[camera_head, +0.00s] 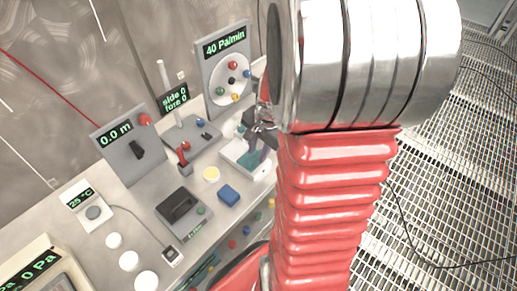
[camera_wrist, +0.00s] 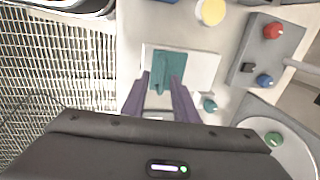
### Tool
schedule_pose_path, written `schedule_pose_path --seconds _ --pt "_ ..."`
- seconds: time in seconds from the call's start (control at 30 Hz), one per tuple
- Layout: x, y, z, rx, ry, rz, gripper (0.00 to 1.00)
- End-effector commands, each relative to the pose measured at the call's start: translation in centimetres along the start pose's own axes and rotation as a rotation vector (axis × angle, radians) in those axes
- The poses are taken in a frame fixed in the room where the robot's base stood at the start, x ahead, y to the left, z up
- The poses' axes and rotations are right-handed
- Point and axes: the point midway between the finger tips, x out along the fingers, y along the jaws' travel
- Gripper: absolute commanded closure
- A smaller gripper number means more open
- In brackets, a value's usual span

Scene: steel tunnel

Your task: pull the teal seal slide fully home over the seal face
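The teal seal slide (camera_wrist: 172,62) is a flat square with a raised narrow bar, lying on a white plate (camera_wrist: 205,70). In the head view the slide (camera_head: 250,158) shows partly beside the arm. My gripper (camera_wrist: 159,78) has two purple fingers spread apart, with the slide's bar between their tips. Gaps show on both sides of the bar, so the fingers look open. I cannot tell whether the tips are level with the bar. In the head view the arm hides much of the gripper, and the seal face cannot be made out clearly.
A small teal knob (camera_wrist: 209,104) sits right of the plate. A yellow disc (camera_head: 211,174) and a blue block (camera_head: 228,195) lie nearby. A lever box with red and blue knobs (camera_wrist: 262,50) and a round dial panel (camera_head: 228,75) stand close. Grating floor (camera_head: 440,170) borders the bench.

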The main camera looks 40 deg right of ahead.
Motion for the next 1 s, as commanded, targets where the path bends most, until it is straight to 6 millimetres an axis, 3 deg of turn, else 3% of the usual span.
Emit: schedule_pose_path --seconds 0.17,0.37,1.0 --pt "-0.6 -0.1 0.0 -0.001 0.001 -0.001 0.74" --pt "-2.6 -0.1 -0.1 -0.001 0.003 -0.003 0.74" --pt "-12.7 0.0 0.0 -0.001 0.002 -0.002 0.74"
